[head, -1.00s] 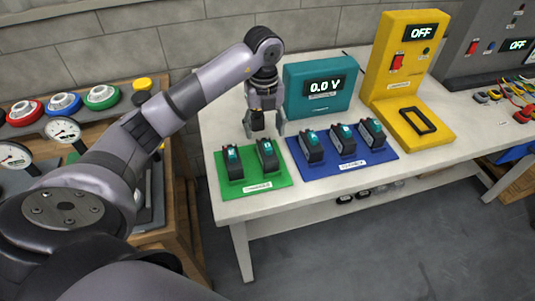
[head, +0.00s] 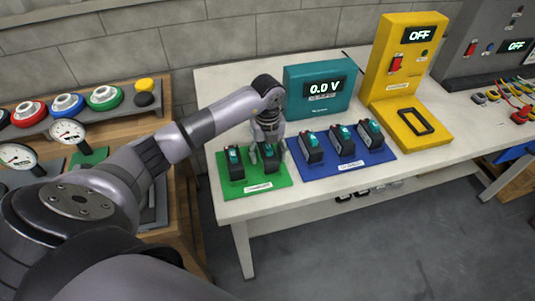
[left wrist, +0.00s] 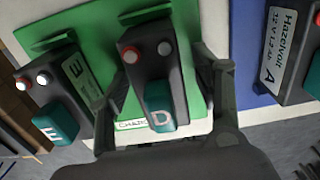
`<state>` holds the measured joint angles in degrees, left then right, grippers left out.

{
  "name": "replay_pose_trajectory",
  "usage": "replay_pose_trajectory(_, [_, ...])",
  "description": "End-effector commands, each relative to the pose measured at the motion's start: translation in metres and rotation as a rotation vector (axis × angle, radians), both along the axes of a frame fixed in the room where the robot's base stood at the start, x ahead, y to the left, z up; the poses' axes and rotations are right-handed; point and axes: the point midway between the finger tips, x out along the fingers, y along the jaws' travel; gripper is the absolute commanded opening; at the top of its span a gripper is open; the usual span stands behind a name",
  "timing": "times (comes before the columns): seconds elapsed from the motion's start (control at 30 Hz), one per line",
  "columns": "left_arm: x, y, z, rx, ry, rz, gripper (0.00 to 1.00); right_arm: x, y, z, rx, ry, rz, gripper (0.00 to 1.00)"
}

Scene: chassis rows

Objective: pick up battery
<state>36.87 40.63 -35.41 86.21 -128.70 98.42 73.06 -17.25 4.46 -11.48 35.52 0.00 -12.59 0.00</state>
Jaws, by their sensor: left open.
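Two dark batteries with teal tops stand on the green mat (head: 279,184). The right one, marked D, is battery D (left wrist: 153,75); it also shows in the head view (head: 269,157). The left one, battery E (head: 235,164), appears at the left of the left wrist view (left wrist: 58,90). Several similar batteries stand on the blue mat (head: 376,160), one being battery A (left wrist: 292,50). My left gripper (head: 268,155) is open and low over battery D, with one finger on each side of it. In the left wrist view its fingers (left wrist: 165,100) flank D. Contact cannot be told. My right gripper is not in view.
A teal voltage meter (head: 319,110) reading 0.0 V stands behind the mats. A yellow station (head: 384,75) showing OFF stands to its right. Battery E and the blue mat's batteries are close beside the gripper. The white table's (head: 236,97) back left is clear.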

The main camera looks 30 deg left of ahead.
Motion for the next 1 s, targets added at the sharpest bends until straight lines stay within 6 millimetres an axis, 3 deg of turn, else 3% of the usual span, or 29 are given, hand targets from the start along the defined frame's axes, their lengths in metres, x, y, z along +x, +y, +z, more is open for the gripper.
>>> replay_pose_trajectory(0.9, [0.0000, 0.0004, 0.0007, 0.000, 0.000, 0.001, 0.02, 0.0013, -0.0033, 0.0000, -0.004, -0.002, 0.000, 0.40])
replay_pose_trajectory(1.0, [0.0000, 0.0004, 0.0007, 0.000, 0.000, 0.001, 0.00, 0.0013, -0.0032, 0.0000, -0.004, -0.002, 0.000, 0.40])
